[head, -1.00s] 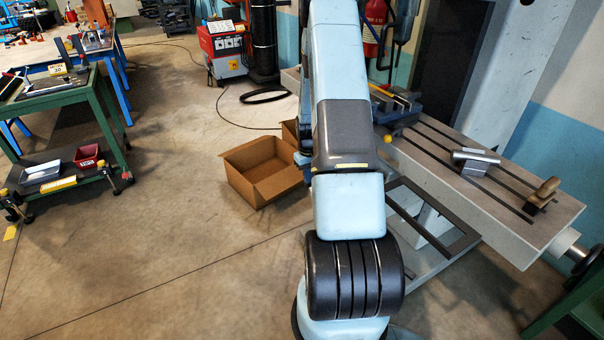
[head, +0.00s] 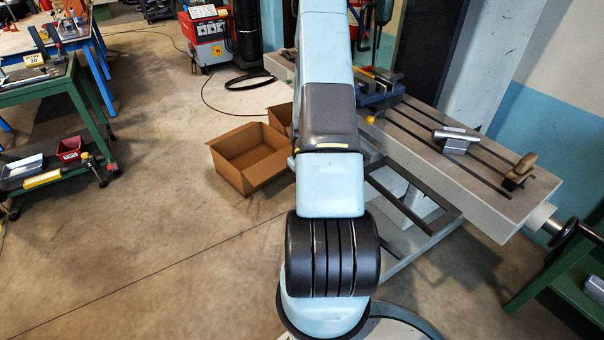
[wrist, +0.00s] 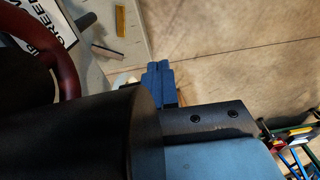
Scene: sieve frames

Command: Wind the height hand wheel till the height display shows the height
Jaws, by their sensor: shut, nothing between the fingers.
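In the wrist view my gripper (wrist: 158,78) shows as blue fingers shut together with nothing between them. A dark red curved rim (wrist: 69,60), which looks like part of a hand wheel, is at the left, apart from the fingers in the picture. Its hub and the rest of it are hidden or out of frame. A black hand wheel (head: 572,230) sits at the right end of the slotted machine table (head: 520,222) in the head view. I cannot tell which wheel sets the height. No height display can be read. In the head view my arm hides my gripper.
A printed sign (wrist: 48,24) is beside the red rim. A metal block (head: 455,145) and a wooden-handled tool (head: 519,172) lie on the table. An open cardboard box (head: 250,158) stands left of my arm. Green carts stand at both sides.

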